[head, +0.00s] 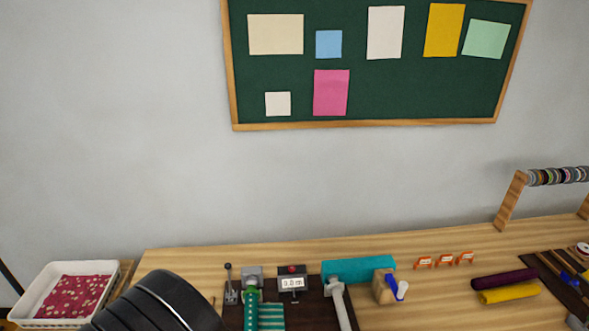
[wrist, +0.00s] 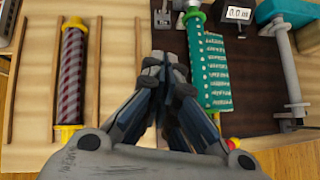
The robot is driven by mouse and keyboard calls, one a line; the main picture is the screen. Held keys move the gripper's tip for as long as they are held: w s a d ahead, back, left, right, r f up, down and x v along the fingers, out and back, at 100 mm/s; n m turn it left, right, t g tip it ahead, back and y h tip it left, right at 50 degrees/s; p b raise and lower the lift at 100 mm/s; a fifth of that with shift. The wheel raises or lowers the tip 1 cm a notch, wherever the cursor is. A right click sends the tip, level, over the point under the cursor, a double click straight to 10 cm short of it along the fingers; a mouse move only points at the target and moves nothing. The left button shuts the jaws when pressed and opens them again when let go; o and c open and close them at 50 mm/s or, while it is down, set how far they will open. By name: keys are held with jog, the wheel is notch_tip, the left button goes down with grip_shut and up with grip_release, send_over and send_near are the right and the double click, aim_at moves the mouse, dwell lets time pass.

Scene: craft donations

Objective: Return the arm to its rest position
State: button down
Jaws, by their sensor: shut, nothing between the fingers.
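My gripper (wrist: 164,72) shows in the wrist view with its fingers together and nothing between them. It hangs over the wooden workbench (wrist: 112,60), at the left edge of a dark board. To its right a green patterned fabric roll (wrist: 195,62) stands in a holder, with a loose flap of fabric beside it. To its left a dark striped roll with yellow ends (wrist: 72,75) lies between wooden slats. In the head view the gripper is not visible; a black rounded part of my arm covers the bench's lower left.
On the bench are a counter box (head: 292,281) reading 0.0 m, a teal block (head: 358,270), orange clips (head: 445,261), a purple roll (head: 505,279) and a yellow roll (head: 510,293). A white basket (head: 34,296) with red floral fabric stands left. A ribbon rack (head: 512,200) stands right.

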jog(key=w+d+r+m+h+b, duration=0.2)
jog(key=w+d+r+m, duration=0.4)
jog(key=d, duration=0.4)
jog(key=s+d+r+m+g+h+b, duration=0.1)
jog(key=s+d+r+m+g, duration=0.1)
jog(key=d+r+m, duration=0.45)
jog(key=s+d+r+m+g+b, duration=0.1)
jog(key=d+r+m, duration=0.15)
jog(key=d, duration=0.65)
jog(key=s+d+r+m+g+b, duration=0.2)
jog(key=s+d+r+m+b, duration=0.1)
jog(key=s+d+m, duration=0.7)
jog(key=s+d+f+m+y+b, duration=0.1)
jog(key=s+d+m+y+b, duration=0.2)
jog(key=s+m, duration=0.6)
jog(key=s+d+y, duration=0.1)
jog(key=s+d, duration=0.1)
jog(key=s, duration=0.2)
jog(key=shift+f+m+t, duration=0.2)
jog(key=shift+m+t, duration=0.1)
